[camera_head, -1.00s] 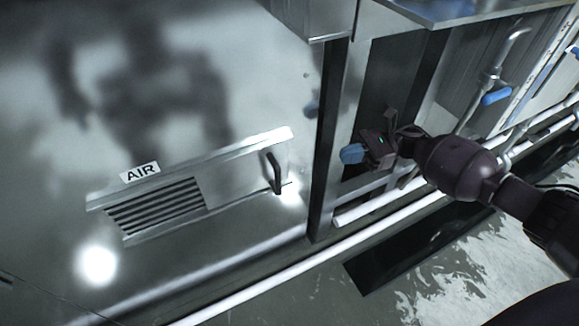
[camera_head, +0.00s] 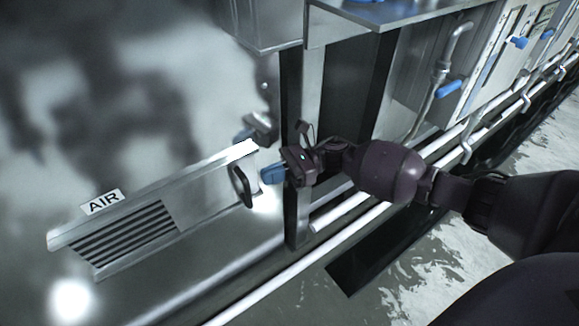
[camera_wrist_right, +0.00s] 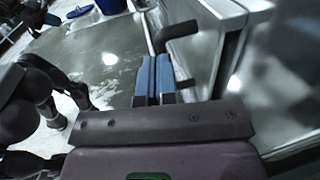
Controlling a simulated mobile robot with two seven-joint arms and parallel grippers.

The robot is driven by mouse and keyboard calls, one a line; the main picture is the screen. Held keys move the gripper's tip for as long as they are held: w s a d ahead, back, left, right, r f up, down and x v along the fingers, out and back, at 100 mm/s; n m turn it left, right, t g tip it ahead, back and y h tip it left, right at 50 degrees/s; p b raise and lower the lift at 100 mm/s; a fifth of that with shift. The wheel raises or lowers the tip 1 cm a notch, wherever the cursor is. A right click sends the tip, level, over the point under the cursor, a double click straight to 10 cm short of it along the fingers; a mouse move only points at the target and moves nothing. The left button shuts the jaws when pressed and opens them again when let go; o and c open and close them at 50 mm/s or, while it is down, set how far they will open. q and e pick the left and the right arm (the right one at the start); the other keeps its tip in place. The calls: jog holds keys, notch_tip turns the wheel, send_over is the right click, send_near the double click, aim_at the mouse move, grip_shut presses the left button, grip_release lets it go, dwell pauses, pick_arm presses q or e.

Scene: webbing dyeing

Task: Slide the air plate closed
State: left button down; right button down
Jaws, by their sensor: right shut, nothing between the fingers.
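The air plate (camera_head: 195,195) is a metal sliding plate on the shiny machine wall, under a white AIR label (camera_head: 101,202). Dark vent slots (camera_head: 125,239) show at its left, uncovered. Its dark bar handle (camera_head: 241,186) is at the right end and also shows in the right wrist view (camera_wrist_right: 177,36). My right gripper (camera_head: 268,175), with blue fingers, is just right of the handle, its tips pointing left toward it. Its fingers (camera_wrist_right: 153,78) are together and empty in the right wrist view. Contact with the handle cannot be told. My left gripper is not in view.
White pipes (camera_head: 345,206) run low along the machine. A blue-handled valve (camera_head: 449,89) is further right. The floor in front is mostly clear.

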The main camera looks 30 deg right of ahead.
jog(key=shift+w+a, duration=0.2)
jog(key=shift+a, duration=1.1)
jog(key=a, duration=2)
jog(key=shift+s+a, duration=0.25)
jog(key=shift+s, duration=0.1)
jog(key=shift+d, duration=0.1)
